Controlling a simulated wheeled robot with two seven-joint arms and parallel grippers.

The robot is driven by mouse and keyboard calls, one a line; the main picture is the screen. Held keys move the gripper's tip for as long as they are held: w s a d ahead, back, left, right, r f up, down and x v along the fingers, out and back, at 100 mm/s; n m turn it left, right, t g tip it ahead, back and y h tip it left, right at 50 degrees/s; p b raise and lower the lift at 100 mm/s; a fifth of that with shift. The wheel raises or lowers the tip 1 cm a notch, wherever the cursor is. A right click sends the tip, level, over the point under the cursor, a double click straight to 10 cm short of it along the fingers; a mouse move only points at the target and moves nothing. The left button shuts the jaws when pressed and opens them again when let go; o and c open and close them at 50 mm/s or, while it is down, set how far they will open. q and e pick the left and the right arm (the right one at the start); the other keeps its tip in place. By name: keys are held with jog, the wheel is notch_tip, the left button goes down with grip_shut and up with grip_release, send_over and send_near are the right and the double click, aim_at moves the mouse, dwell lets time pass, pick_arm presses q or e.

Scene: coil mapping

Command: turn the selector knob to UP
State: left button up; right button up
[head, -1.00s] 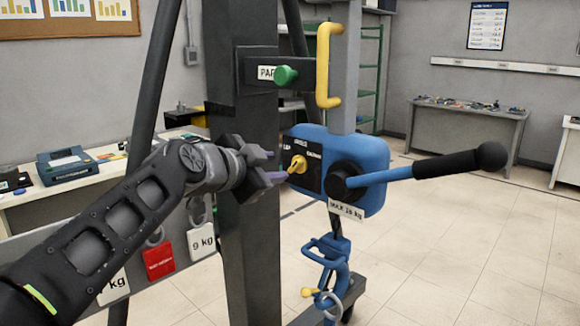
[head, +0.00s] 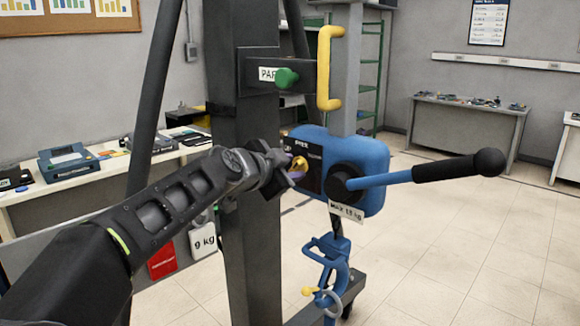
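The yellow selector knob (head: 300,163) sits on a black label plate (head: 313,175) on the left face of the blue hoist body (head: 372,160). My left gripper (head: 293,174) is at the knob, with its purple-tipped fingers around or just beside it. The fingers hide part of the knob and the plate's lettering, so I cannot tell which way the knob points or whether the fingers press on it. My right gripper is not in view.
A blue lever with a black grip (head: 460,167) sticks out to the right. A yellow handle (head: 328,68) and green knob (head: 286,77) are above. A blue hook (head: 328,270) hangs below. A dark post (head: 247,230) stands close behind my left arm.

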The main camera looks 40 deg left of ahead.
pick_arm(q)
grip_shut()
dwell(0.4)
jog(key=shift+n+h, duration=0.3)
jog(key=n, duration=0.1)
jog(key=n+h+b, duration=0.1)
jog(key=shift+a+n+g+h+b, duration=0.2)
jog(key=shift+n+g+h+b, duration=0.1)
jog(key=shift+a+n+h+b, duration=0.15)
jog(key=shift+n+h+b, duration=0.3)
jog(key=shift+n+h, duration=0.55)
jog(key=n, duration=0.1)
jog(key=n+h, duration=0.1)
jog(key=shift+a+n+h, duration=0.2)
jog(key=shift+n+h, duration=0.1)
jog(key=shift+n, duration=0.1)
jog(key=n+h, duration=0.1)
jog(key=n, duration=0.1)
jog(key=shift+a+n+h, duration=0.15)
jog(key=shift+n+h, duration=0.25)
